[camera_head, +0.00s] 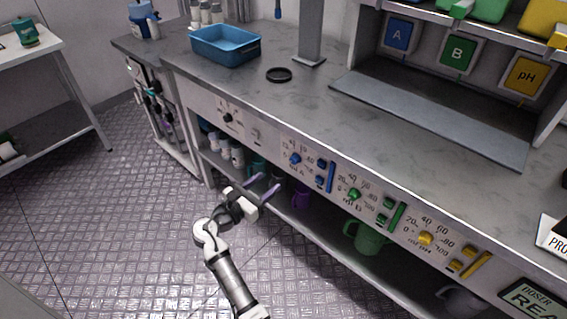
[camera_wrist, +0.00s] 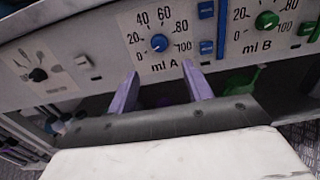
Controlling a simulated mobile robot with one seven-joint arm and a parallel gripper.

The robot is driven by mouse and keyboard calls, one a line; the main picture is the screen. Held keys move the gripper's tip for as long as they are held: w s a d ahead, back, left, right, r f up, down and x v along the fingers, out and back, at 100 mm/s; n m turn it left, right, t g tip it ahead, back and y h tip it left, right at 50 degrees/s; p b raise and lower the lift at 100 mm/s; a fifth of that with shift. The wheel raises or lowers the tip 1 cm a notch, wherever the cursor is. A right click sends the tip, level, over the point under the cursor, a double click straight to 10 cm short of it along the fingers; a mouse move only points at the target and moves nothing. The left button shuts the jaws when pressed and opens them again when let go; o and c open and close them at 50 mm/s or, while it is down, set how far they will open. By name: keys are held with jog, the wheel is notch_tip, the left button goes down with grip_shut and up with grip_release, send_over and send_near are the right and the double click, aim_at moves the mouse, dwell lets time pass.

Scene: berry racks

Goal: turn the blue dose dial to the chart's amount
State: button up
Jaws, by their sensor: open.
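The blue dose dial (camera_head: 295,159) sits on the front panel of the counter, left of the green and yellow dials. In the wrist view the blue dial (camera_wrist: 159,42) is at the top middle, inside a scale from 0 to 100 marked "ml A". Its pointer direction is too small to tell. My gripper (camera_head: 262,184) is open, with purple fingers, in front of the panel and below the blue dial. In the wrist view its fingertips (camera_wrist: 160,68) point up toward the dial, one on each side below it, apart from it and empty. No dose chart is readable here.
A green dial (camera_head: 354,194) and a yellow dial (camera_head: 425,238) lie further right, with buttons and coloured bars beside them. A black knob (camera_head: 227,118) is at left. Mugs and bottles stand on the shelf below. A blue tray (camera_head: 225,46) is on the counter (camera_head: 330,105).

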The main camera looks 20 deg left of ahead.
aim_at(292, 162)
jog(key=p+x, duration=0.1)
jog(key=x, duration=1)
jog(key=shift+a+f, duration=0.1)
jog(key=c, duration=1)
jog(key=shift+o, duration=0.2)
